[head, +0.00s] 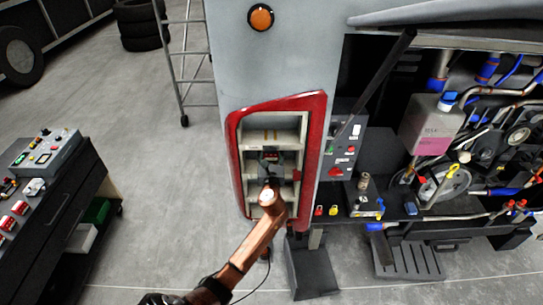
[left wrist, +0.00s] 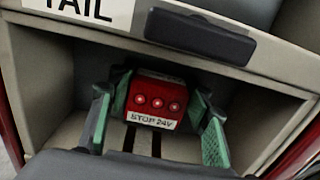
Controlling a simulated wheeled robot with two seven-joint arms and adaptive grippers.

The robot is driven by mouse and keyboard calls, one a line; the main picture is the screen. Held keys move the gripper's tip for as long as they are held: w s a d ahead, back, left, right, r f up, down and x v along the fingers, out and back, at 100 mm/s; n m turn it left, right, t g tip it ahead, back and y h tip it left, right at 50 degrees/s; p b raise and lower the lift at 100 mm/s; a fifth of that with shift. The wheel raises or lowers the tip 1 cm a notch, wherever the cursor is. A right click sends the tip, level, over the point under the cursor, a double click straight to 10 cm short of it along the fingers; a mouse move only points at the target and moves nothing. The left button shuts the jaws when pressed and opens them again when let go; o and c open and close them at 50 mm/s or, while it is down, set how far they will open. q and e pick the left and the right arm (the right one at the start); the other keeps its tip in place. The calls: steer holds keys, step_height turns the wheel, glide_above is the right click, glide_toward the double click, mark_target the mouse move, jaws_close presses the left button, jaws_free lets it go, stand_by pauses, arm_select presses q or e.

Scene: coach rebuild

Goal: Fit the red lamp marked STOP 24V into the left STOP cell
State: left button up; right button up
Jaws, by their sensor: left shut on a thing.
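The red lamp (left wrist: 157,82) shows in the left wrist view, with three round lights and a white STOP 24V label facing the camera. My left gripper (left wrist: 157,112) is shut on it, one green-padded finger on each side. The lamp is inside a beige cell (left wrist: 45,75) below a TAIL label (left wrist: 88,8). Two dark slots show in the cell floor in front of it. Whether the lamp touches the cell's back is hidden. In the head view my left gripper (head: 269,165) reaches into the red-rimmed lamp housing (head: 234,150). My right gripper is not in view.
A dark bar (left wrist: 200,35) crosses the cell's upper edge close above the lamp. A bench (head: 70,165) with a control box (head: 45,152) and red lamps (head: 19,207) stands at the left. An open engine bay with hoses lies right.

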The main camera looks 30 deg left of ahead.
mark_target(271, 159)
arm_select(q)
steer(key=shift+f, duration=1.5)
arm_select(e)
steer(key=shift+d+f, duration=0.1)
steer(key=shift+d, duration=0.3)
arm_select(q)
steer(key=shift+f, duration=0.15)
steer(key=o, duration=1.2)
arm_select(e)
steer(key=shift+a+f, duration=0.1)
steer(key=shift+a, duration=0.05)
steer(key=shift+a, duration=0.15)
